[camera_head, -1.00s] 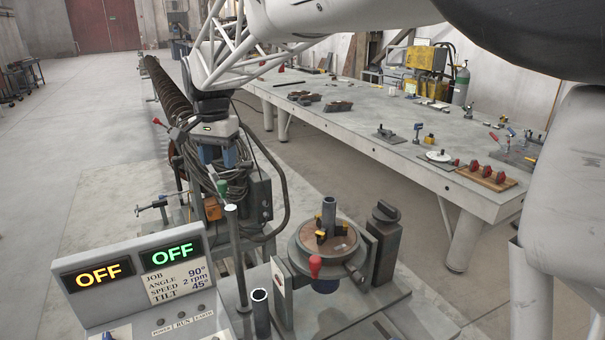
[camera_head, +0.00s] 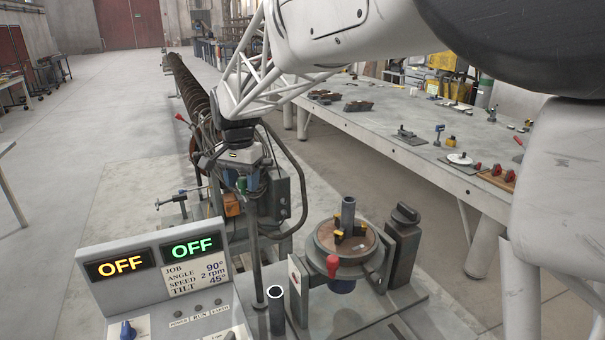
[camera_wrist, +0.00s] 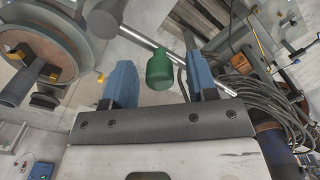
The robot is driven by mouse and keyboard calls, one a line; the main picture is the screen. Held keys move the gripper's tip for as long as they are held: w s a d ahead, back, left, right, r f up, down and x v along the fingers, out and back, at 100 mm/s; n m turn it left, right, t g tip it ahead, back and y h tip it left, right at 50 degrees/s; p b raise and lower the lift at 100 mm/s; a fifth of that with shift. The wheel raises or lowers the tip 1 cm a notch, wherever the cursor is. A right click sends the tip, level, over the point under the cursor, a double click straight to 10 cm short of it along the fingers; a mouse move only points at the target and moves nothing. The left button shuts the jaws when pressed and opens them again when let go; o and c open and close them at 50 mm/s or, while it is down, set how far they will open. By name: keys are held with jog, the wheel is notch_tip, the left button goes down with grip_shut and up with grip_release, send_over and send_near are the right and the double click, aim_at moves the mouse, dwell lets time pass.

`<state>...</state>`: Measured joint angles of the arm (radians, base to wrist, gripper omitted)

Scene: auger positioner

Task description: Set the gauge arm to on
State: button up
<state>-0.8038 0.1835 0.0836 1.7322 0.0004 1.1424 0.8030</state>
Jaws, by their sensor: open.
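The gauge arm appears to be the metal rod (camera_wrist: 135,38) with a green knob (camera_wrist: 162,70); I cannot tell its setting. In the wrist view, my gripper (camera_wrist: 162,78) is open, with one blue finger on each side of the knob and gaps visible between. In the head view, my gripper (camera_head: 246,184) hangs over the positioner, and the green knob (camera_head: 253,179) shows between its fingers, partly hidden. The control panel (camera_head: 98,297) shows OFF in yellow and OFF in green.
To the right stands the turntable (camera_head: 322,238) with an upright tube (camera_head: 348,213) and a red-handled lever (camera_head: 332,266). A thin upright post (camera_head: 257,255) and a cable bundle (camera_wrist: 262,95) are close to my gripper. A long workbench (camera_head: 395,115) is behind.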

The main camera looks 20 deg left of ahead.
grip_shut()
jog(key=shift+w+d, duration=0.1)
dwell(0.3)
jog(key=d+m, duration=0.8)
jog(key=m, duration=1)
jog(key=shift+d, duration=0.2)
dwell(0.4)
grip_release()
jog(key=shift+r, duration=0.1)
